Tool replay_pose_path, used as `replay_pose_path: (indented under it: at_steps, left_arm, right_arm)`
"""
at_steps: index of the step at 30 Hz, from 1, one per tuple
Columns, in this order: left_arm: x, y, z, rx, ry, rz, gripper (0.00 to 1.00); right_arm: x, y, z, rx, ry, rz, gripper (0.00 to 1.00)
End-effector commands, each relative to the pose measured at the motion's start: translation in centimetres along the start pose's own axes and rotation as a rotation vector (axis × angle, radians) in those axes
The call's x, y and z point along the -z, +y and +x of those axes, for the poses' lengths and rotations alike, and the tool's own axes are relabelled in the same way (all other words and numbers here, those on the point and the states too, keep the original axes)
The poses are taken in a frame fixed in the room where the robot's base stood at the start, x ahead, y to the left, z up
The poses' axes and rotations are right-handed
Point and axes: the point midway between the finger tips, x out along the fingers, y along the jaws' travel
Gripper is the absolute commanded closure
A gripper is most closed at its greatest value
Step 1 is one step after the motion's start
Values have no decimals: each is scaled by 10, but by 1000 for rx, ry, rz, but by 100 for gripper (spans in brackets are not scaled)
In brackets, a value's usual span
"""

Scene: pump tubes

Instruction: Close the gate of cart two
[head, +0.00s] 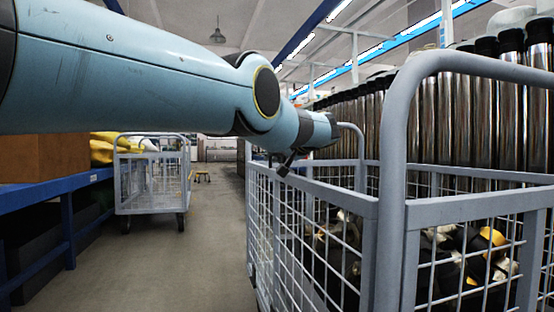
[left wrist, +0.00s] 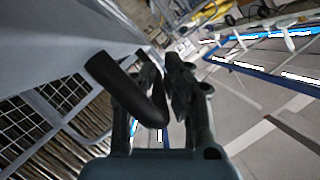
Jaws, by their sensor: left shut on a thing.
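A grey mesh cart (head: 398,150) stands close at the right in the head view; no number shows on it. Its left mesh panel (head: 322,190), which looks like the gate, runs away from me; I cannot tell whether it is latched. My left arm reaches across from the left, and the left gripper (head: 290,160) is by this panel's top rail, small and partly hidden. In the left wrist view the gripper (left wrist: 166,88) is shut on a black handle (left wrist: 115,80) beside a grey surface. My right gripper is not in view.
Dark parts with yellow bits (head: 488,245) lie inside the near cart. Shiny metal tubes (head: 480,110) stand behind it. Another mesh cart (head: 150,206) is down the aisle. A blue rack (head: 50,190) lines the left. The aisle floor (head: 205,245) between is clear.

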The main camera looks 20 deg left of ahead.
Motion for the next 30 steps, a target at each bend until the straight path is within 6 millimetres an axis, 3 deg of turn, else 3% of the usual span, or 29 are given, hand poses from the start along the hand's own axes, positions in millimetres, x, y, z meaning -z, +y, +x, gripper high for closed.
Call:
replay_pose_path:
  at_steps: [1, 11, 12, 18, 30]
  left_arm:
    - [9, -1, -4, -6, 22, -4, 100]
    - [13, -1, -7, -7, 28, -6, 100]
    - [13, -1, -7, -8, 29, -6, 88]
    - [10, 0, -6, -8, 22, -4, 66]
    - [4, 3, -3, -9, 13, -1, 66]
  right_arm:
    - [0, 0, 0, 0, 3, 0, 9]
    - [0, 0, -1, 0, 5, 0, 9]
    - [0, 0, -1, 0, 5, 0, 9]
    - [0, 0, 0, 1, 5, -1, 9]
    - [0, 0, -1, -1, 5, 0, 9]
